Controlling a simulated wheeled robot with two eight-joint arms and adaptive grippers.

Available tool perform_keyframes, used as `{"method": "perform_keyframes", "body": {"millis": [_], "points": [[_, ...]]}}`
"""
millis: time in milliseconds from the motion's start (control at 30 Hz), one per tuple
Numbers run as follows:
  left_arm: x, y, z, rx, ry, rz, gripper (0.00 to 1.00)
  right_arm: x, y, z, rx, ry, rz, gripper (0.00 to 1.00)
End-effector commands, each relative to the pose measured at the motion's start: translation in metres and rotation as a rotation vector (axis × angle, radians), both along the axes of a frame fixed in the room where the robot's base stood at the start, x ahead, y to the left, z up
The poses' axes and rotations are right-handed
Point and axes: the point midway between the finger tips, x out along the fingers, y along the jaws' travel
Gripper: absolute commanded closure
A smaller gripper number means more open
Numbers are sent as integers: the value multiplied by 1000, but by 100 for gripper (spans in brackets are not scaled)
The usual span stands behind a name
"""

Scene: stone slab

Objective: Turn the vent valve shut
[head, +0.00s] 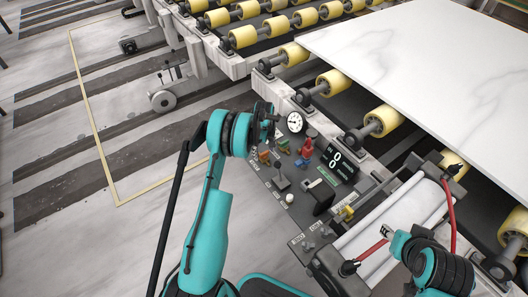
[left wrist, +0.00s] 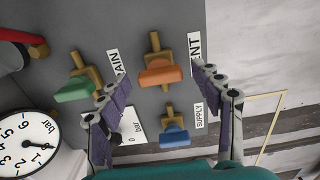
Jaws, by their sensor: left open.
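The vent valve is the one with an orange handle (left wrist: 162,75) on a brass body, beside a part-hidden label ending "NT" (left wrist: 195,47). The handle lies crosswise to its brass stem. My left gripper (left wrist: 160,86) is open, with its fingers on either side of the orange handle. I cannot tell whether they touch it. In the head view the left gripper (head: 266,121) is over the panel's far end, and the orange valve (head: 264,157) shows small beside it.
A green valve (left wrist: 77,88) is left of the vent valve, a blue valve (left wrist: 174,136) labelled "SUPPLY" below it. A pressure gauge (left wrist: 24,142) and a red part (left wrist: 25,40) are at the left. A pale slab (head: 430,65) lies on yellow rollers (head: 380,117) beside the panel.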

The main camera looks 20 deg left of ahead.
Motion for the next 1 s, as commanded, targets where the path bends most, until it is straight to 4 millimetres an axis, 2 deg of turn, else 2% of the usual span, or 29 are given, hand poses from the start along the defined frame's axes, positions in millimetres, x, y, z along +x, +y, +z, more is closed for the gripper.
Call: {"method": "perform_keyframes", "body": {"millis": [167, 400, 600, 800, 1000], "points": [[0, 0, 17, 0, 0, 0, 34, 0, 0, 0, 0, 0, 0, 60], [0, 0, 69, 0, 0, 0, 34, 0, 0, 0, 0, 0, 0, 60], [0, 0, 104, 0, 0, 0, 34, 0, 0, 0, 0, 0, 0, 60], [0, 0, 119, 0, 0, 0, 34, 0, 0, 0, 0, 0, 0, 60], [0, 0, 120, 0, 0, 0, 34, 0, 0, 0, 0, 0, 0, 60]]}}
